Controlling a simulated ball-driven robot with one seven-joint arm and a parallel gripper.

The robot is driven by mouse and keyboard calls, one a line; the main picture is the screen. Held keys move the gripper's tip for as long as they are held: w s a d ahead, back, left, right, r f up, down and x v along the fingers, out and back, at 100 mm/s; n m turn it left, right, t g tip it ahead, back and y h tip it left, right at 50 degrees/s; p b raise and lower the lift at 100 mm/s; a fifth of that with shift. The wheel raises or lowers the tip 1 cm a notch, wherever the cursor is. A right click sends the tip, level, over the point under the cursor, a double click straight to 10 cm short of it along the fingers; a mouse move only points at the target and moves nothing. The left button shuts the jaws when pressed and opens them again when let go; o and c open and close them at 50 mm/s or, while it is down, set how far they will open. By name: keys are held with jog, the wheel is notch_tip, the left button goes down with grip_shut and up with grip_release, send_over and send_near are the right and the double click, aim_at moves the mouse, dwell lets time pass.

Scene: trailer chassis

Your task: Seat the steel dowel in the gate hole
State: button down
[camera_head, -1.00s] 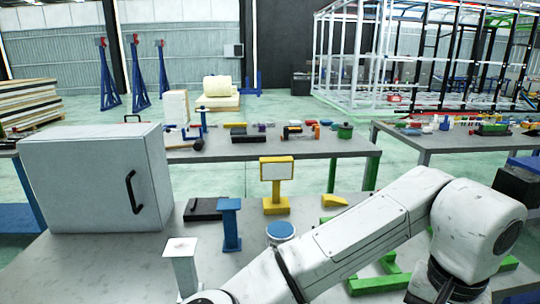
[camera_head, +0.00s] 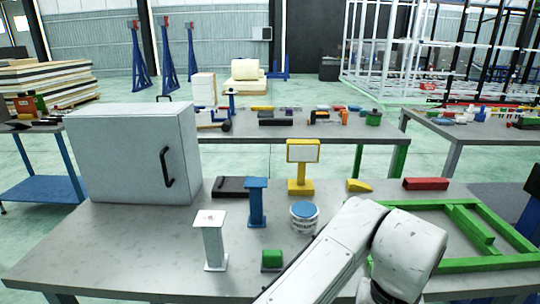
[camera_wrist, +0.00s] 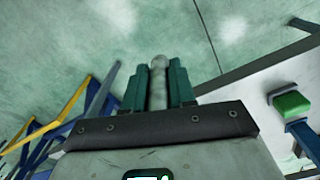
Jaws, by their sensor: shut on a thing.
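My gripper (camera_wrist: 159,86) shows in the wrist view with its two dark green fingers shut on the steel dowel (camera_wrist: 158,75). The dowel is a grey rod with a rounded end, sticking out a little past the fingertips. Green floor lies behind it in that view, and the table edge is to its right. In the head view my gripper and the dowel are out of sight below the picture. A green frame (camera_head: 458,263) lies flat on the table at the right, partly behind my arm. I cannot tell whether it is the gate, and no hole is visible.
On the table stand a white cabinet (camera_head: 133,155), a white post (camera_head: 214,242), a blue post (camera_head: 257,203), a blue-lidded can (camera_head: 304,217), a yellow stand (camera_head: 301,172) and a green block (camera_head: 271,260). A red block (camera_head: 425,184) lies behind the frame. Tabletop at front left is clear.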

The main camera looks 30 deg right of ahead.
jog(key=w+a+f+n, duration=0.5)
jog(key=w+a+f, duration=0.1)
jog(key=w+f, duration=0.2)
jog(key=w+a+f+n, duration=0.6)
jog(key=w+a+f, duration=0.1)
jog(key=w+f, duration=0.2)
jog(key=shift+w, duration=0.75)
jog(key=shift+a, duration=0.1)
jog(key=s+f, duration=0.4)
jog(key=f, duration=0.1)
jog(key=shift+s+f, duration=0.25)
jog(key=shift+s, duration=0.05)
